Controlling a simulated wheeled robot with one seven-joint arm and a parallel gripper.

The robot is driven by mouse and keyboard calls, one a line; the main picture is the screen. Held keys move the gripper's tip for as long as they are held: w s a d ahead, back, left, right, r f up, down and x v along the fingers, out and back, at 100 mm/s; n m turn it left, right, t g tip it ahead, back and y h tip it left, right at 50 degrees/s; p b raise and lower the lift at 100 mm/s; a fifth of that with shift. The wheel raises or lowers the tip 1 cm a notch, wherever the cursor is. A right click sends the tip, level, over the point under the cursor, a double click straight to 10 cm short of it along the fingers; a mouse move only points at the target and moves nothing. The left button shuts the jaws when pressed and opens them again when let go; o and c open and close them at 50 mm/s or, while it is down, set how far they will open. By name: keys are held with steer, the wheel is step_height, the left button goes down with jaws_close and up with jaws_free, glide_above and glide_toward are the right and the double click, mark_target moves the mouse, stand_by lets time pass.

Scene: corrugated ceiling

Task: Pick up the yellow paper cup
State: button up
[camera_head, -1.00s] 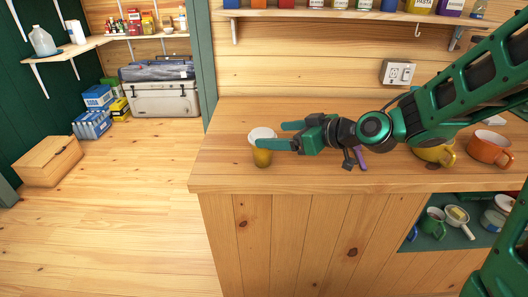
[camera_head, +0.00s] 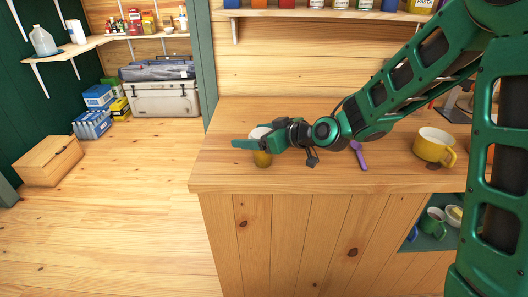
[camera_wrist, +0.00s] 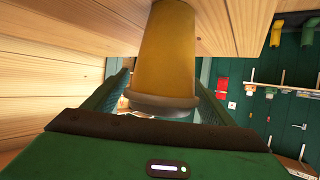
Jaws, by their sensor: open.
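The yellow paper cup (camera_head: 262,158) stands upright near the left end of the wooden counter. Its white top shows above my gripper (camera_head: 260,138) and its yellow lower part shows below; a green finger hides its middle. In the wrist view the cup (camera_wrist: 165,55) fills the gap between the two green fingers, its pale rim facing the palm side of the picture. My gripper (camera_wrist: 163,98) is open around the cup. I cannot tell whether either finger touches it.
A purple-handled utensil (camera_head: 359,156) lies on the counter (camera_head: 220,165) right of the cup. A shelf with jars (camera_head: 330,13) runs along the wall above. The counter's left edge is close to the cup.

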steer(key=c, duration=0.9)
steer(key=shift+r, duration=0.1)
steer(key=shift+c, duration=0.2)
